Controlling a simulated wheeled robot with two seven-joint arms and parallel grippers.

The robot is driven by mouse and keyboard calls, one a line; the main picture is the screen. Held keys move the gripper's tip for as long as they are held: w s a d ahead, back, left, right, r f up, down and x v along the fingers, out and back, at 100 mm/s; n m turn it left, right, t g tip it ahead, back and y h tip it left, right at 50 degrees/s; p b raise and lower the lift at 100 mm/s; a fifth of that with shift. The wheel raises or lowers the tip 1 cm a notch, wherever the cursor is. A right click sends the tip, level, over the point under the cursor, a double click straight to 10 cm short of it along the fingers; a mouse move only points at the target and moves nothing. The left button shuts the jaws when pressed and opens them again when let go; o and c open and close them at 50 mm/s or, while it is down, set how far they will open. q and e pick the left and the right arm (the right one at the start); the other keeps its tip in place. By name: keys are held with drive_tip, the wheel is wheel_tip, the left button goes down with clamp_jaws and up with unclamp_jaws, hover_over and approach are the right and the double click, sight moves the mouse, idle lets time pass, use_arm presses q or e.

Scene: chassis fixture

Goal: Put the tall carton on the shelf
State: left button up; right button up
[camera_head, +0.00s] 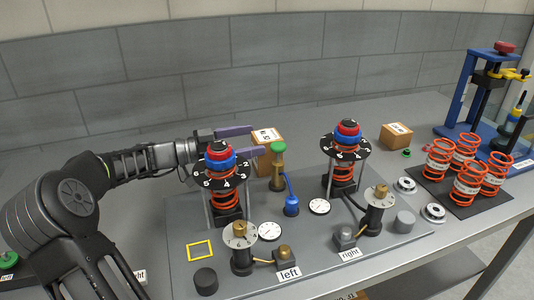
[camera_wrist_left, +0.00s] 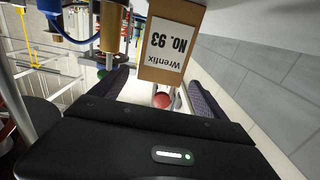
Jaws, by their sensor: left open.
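The tall carton (camera_head: 270,157) is a brown box with a white label, standing behind the fixture plate near the left spring stack. In the left wrist view the carton (camera_wrist_left: 176,17) shows its label "Wrenfix NO. 93", upside down, ahead of the fingers. My left gripper (camera_head: 256,141) reaches in from the left with its purple-grey fingers apart at the carton. In the wrist view the open fingers (camera_wrist_left: 158,82) lie on either side of the carton's line; contact is not clear. My right gripper is out of view. A lower shelf surface (camera_head: 425,282) shows beneath the bench at right.
Two spring stacks (camera_head: 345,170) stand on the grey fixture plate (camera_head: 330,255), the left one close to my arm. A shorter carton (camera_head: 397,135), several orange springs (camera_head: 468,178) and a blue press (camera_head: 463,95) are at right.

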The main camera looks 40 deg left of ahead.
sight(267, 135)
use_arm(q)
drive_tip(key=shift+x, duration=2.6)
clamp_jaws()
drive_tip(key=shift+r, duration=0.1)
wheel_tip(267, 135, up, 10)
drive_tip(key=shift+f, duration=0.1)
drive_tip(key=shift+p, duration=0.3)
